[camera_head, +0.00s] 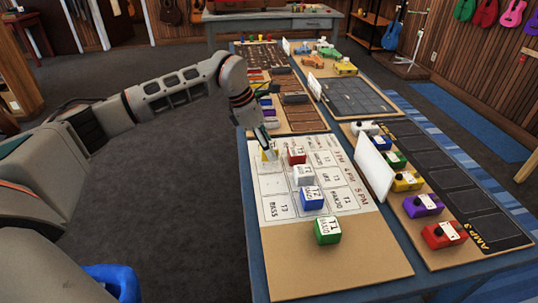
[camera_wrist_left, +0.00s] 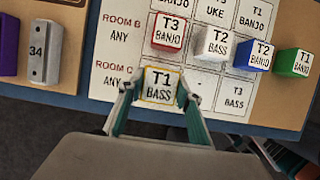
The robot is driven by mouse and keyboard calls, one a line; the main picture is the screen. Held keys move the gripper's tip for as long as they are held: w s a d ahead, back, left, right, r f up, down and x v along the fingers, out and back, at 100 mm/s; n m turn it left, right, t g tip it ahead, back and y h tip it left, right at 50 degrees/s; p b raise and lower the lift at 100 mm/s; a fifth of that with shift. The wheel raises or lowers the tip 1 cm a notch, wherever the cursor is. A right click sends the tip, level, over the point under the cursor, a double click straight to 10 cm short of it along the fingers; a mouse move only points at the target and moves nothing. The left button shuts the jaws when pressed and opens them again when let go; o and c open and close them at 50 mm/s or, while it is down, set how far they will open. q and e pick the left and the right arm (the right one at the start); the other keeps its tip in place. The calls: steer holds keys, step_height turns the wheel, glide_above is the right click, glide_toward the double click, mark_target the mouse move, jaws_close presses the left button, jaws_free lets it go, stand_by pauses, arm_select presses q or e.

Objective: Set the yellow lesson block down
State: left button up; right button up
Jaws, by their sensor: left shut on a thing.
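My left gripper (camera_head: 267,149) reaches down over the far left part of the white schedule sheet (camera_head: 276,207). It is shut on the yellow lesson block (camera_head: 268,155). In the left wrist view the yellow block (camera_wrist_left: 160,88) reads "T1 BASS" and sits between the two fingertips (camera_wrist_left: 159,93). My right gripper is not in view.
Red "T3 BANJO" (camera_wrist_left: 169,31), white "T2 BASS" (camera_wrist_left: 214,45), blue "T2 BANJO" (camera_wrist_left: 254,55) and green "T1 BANJO" (camera_wrist_left: 294,63) blocks stand nearby. A white upright panel (camera_head: 374,168) and pedals, including a purple one (camera_head: 422,205), are to the right. The board's near end is bare.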

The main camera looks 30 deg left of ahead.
arm_select(q)
step_height(320, 180, down, 3)
steer(key=shift+r, duration=0.1)
steer(key=o, duration=1.1)
